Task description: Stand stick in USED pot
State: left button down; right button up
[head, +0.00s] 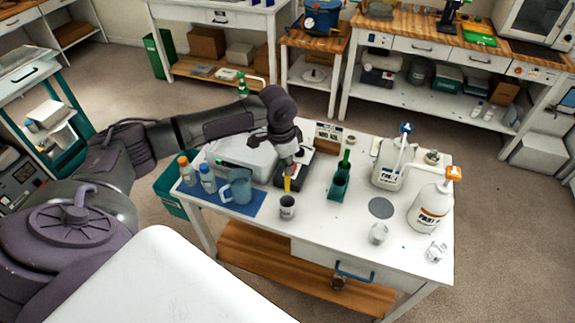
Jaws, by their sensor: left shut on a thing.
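My left gripper (289,170) is over the white worktable, shut on a yellow stick (287,184) that points down. The stick's lower end is just above or at the rim of a small grey cup (287,206); I cannot tell whether it is inside. To the right stands a dark green pot (337,188), with a bright green upright item (345,160) just behind it or in it. No USED label is readable on any pot, so I cannot tell which is the USED one. My right gripper is out of view.
The white worktable (330,228) also holds a blue mat (243,208) with a blue jug (238,187) and two small bottles. A grey-white machine (240,155) stands behind the mat. Two white pump jugs (430,208) stand at the right. The table's front middle is clear.

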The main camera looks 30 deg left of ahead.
aim_at(288, 178)
pick_arm(q)
jog(key=shift+f+b, duration=1.8)
jog(key=shift+b, duration=0.15)
jog(key=shift+f, duration=0.9)
jog(key=shift+f+b, duration=0.4)
jog(key=shift+f, duration=1.65)
jog(key=c, duration=1.2)
grip_release()
jog(key=shift+r, duration=0.15)
jog(key=r, duration=0.7)
jog(key=s+r, duration=0.1)
jog(key=r, duration=0.3)
jog(key=shift+s+a+r, duration=0.1)
jog(key=shift+a+r, duration=0.25)
